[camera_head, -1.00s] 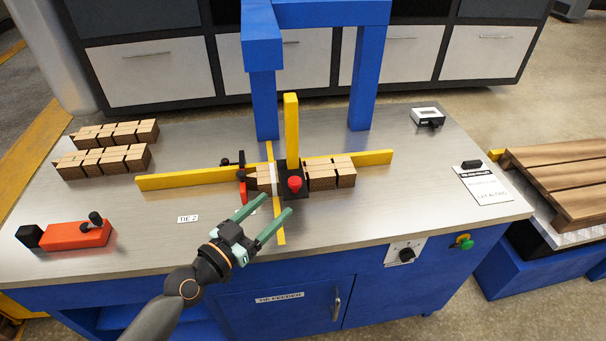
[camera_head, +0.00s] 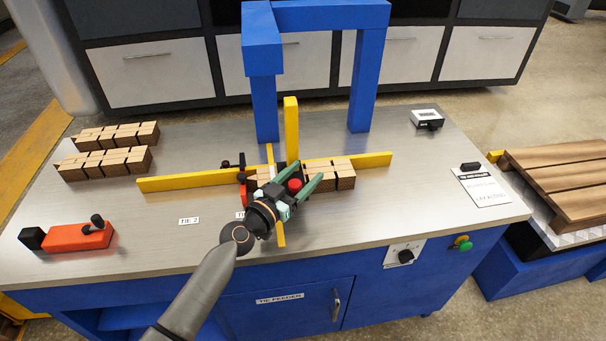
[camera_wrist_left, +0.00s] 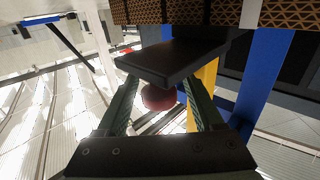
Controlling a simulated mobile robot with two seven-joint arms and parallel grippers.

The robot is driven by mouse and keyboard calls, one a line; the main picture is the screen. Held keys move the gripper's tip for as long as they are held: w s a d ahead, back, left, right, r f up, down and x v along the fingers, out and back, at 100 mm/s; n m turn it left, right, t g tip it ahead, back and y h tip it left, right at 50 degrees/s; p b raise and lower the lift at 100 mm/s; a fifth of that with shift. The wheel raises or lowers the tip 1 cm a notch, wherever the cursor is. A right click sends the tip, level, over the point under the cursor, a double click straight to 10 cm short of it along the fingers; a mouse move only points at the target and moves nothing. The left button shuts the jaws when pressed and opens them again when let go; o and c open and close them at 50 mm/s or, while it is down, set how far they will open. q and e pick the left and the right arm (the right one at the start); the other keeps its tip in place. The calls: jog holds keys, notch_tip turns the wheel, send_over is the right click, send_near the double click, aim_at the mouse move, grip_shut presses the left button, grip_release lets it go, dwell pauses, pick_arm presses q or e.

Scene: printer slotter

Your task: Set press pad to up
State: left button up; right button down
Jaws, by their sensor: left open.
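The press pad is a black plate with a red knob under the blue frame's yellow post. In the head view its red knob (camera_head: 295,186) shows just past my left gripper, and the plate is mostly hidden by it. In the left wrist view the black plate (camera_wrist_left: 172,60) and the red knob (camera_wrist_left: 158,97) show at the fingers. My left gripper (camera_head: 304,179) is open, with its green fingers on either side of the knob. I cannot tell whether the fingers touch it. My right gripper is in neither view.
Cardboard-like blocks (camera_head: 335,173) stand beside the pad along a yellow fence (camera_head: 190,180). The yellow post (camera_head: 291,130) rises behind it, below the blue frame (camera_head: 262,90). An orange tool (camera_head: 80,238) lies front left.

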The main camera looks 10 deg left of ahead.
pick_arm(q)
grip_shut()
dwell(0.7)
dwell(0.8)
